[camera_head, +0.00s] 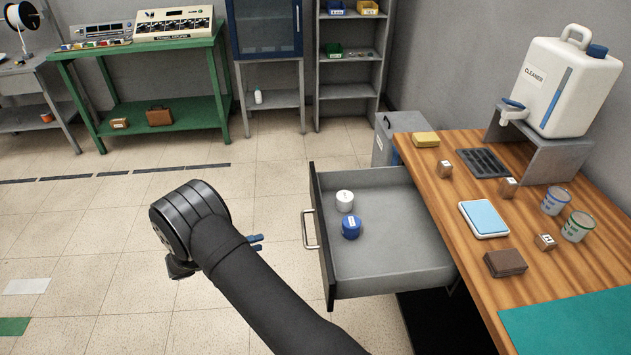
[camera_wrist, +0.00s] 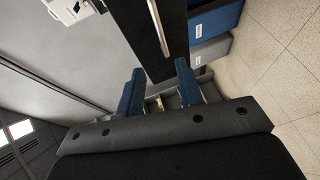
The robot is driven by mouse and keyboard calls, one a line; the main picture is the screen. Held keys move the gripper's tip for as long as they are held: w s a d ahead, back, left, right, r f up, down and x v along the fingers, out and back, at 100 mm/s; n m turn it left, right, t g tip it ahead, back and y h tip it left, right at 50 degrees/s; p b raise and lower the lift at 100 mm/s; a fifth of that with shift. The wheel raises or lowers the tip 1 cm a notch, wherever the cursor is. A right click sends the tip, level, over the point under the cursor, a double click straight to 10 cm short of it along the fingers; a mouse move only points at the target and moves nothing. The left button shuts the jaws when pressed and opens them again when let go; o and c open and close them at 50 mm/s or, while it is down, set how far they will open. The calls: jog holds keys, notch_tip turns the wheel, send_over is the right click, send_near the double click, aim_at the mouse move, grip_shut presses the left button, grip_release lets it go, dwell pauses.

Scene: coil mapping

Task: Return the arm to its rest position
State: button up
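My arm (camera_head: 190,225) is bent and held above the tiled floor, left of an open grey drawer (camera_head: 385,265). A dark panel with a metal handle (camera_wrist: 157,28) shows just beyond the fingers.
The wooden workbench (camera_head: 470,265) carries a cleaner jug (camera_head: 565,85), cups, small blocks and a blue-topped pad (camera_head: 484,218). A green bench (camera_head: 150,45) stands at the back. The floor on the left is mostly clear.

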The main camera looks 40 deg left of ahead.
aim_at(304, 229)
jog(key=x, duration=1.7)
jog(key=shift+w, duration=0.1)
jog(key=v, duration=1.7)
jog(key=shift+s, duration=0.3)
